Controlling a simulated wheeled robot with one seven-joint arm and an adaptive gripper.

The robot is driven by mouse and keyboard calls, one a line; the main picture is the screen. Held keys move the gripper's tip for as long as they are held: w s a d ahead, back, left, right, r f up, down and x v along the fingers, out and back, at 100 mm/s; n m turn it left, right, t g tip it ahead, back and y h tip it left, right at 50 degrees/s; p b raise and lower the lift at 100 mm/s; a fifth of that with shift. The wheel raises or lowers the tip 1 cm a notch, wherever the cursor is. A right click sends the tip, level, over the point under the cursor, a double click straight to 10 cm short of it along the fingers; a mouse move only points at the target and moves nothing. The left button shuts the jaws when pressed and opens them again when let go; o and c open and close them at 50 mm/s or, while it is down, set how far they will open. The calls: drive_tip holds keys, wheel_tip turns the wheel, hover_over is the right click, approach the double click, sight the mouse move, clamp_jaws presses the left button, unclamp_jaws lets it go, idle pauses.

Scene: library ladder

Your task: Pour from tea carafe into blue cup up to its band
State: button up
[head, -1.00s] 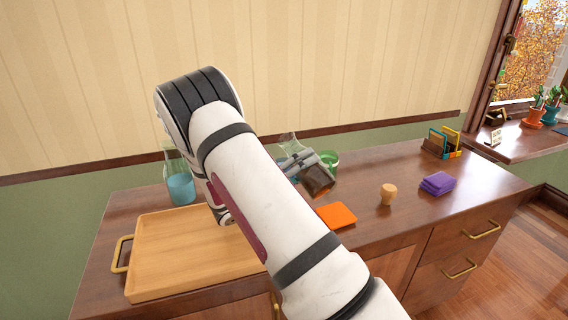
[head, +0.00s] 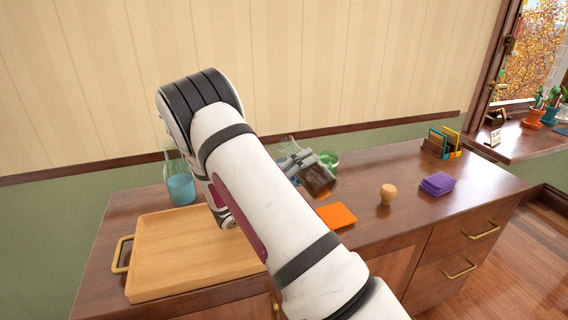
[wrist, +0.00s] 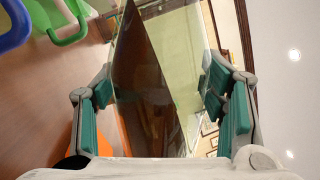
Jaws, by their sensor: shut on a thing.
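The tea carafe (head: 318,180) is clear glass with dark brown tea. My gripper (head: 300,161) is shut on it and holds it strongly tilted above the sideboard. In the wrist view the carafe (wrist: 150,85) lies between the green-padded fingers (wrist: 160,100), with the tea in a long wedge reaching toward the top of the picture. The blue cup (wrist: 12,25) shows only in part at the top left of the wrist view; in the head view it is mostly hidden behind my arm and gripper. Its band, its level and any stream of tea cannot be made out.
A green cup (head: 329,160) stands close behind the carafe. A bottle of blue liquid (head: 181,187) and a wooden tray (head: 190,255) are at left. An orange coaster (head: 336,216), a wooden peg-like piece (head: 388,194) and purple coasters (head: 437,184) lie at right, with bare wood between.

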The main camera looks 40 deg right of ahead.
drive_tip(key=shift+w+r+n+t+p, duration=0.1)
drive_tip(key=shift+w+n+t+p, duration=0.2)
drive_tip(key=shift+n, duration=0.3)
drive_tip(key=shift+w+r+n+t+p, duration=0.1)
drive_tip(key=shift+w+n+t+p, duration=0.15)
drive_tip(key=shift+n, duration=0.35)
idle(2.9)
